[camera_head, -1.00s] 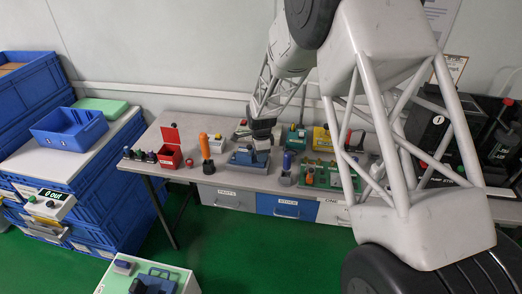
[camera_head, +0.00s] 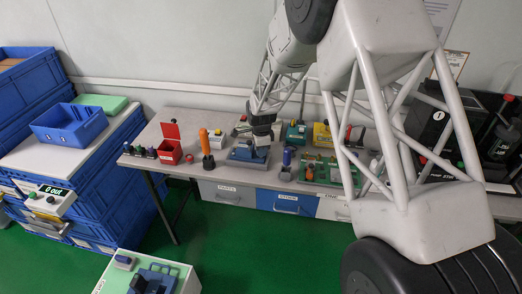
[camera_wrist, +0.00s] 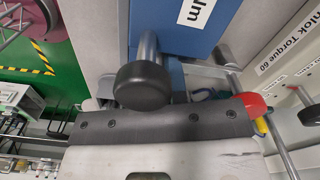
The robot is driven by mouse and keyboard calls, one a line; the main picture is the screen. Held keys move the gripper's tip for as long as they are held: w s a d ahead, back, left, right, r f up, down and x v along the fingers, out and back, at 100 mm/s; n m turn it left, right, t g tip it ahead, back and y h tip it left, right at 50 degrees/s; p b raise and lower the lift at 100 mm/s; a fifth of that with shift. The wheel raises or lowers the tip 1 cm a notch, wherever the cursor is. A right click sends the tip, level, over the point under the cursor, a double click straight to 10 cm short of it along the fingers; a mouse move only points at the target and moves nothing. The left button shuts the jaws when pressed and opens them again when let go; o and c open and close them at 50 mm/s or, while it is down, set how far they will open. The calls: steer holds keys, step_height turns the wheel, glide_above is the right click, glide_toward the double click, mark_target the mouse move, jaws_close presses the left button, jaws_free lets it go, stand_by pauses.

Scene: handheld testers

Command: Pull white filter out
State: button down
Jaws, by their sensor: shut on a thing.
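My gripper (camera_head: 262,143) is down at the blue tester (camera_head: 241,156) on the table, its end over the tester's right part. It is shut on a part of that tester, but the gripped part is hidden. In the wrist view the blue housing (camera_wrist: 178,42) with a white label lies close in front of the dark gripper edge. A metal rod with a black round knob (camera_wrist: 142,84) stands out from it, close to that edge. I cannot make out a white filter in either view; the fingertips are hidden too.
An orange-handled tool (camera_head: 205,143) and an open red box (camera_head: 170,151) stand left of the tester. A blue-topped tool (camera_head: 287,160) and a green tray (camera_head: 322,168) are to the right. My arm covers part of the right side.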

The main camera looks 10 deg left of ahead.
steer(key=shift+r, duration=0.8)
steer(key=shift+r, duration=0.75)
